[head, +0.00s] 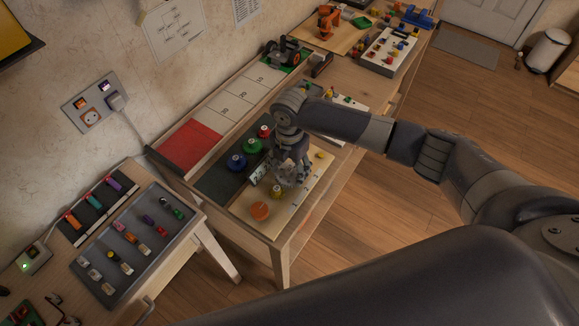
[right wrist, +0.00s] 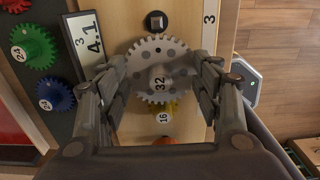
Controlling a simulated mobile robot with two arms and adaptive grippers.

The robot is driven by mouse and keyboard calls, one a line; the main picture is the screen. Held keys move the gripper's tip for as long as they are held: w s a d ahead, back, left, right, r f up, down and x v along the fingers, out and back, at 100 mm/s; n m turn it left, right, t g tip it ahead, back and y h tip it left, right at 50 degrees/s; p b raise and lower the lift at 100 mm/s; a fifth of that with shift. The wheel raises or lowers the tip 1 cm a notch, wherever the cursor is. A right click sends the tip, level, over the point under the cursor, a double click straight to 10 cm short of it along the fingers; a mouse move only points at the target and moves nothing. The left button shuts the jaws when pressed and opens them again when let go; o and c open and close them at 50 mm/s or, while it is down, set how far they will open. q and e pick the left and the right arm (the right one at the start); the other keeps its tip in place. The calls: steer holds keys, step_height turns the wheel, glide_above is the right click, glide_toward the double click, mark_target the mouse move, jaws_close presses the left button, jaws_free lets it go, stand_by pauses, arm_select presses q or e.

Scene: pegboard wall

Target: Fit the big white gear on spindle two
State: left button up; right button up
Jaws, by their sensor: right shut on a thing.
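The big white gear (right wrist: 157,55), with a 32 on its hub, is between the fingers of my right gripper (right wrist: 160,82), which is shut on it. In the head view my right gripper (head: 289,178) is over the light wooden board (head: 296,208). A small yellow gear (right wrist: 165,115) marked 16 sits just below the white gear in the wrist view and partly under its edge. An orange gear (head: 260,210) is at the board's near end. A bare dark square spindle (right wrist: 156,21) shows beside the mark 3. Spindle two is not visible; I cannot tell the white gear's height.
A dark mat beside the board holds a blue gear (head: 236,161), a green gear (head: 252,146) and a red gear (head: 264,131). A grey tray (head: 128,262) with small parts is on the near-left table.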

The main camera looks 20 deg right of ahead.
steer(key=shift+f, duration=0.5)
steer(key=shift+f, duration=0.25)
stand_by(0.8)
steer(key=o, duration=1)
steer(key=shift+c, duration=0.2)
steer(key=o, duration=0.4)
steer(key=shift+r, duration=0.1)
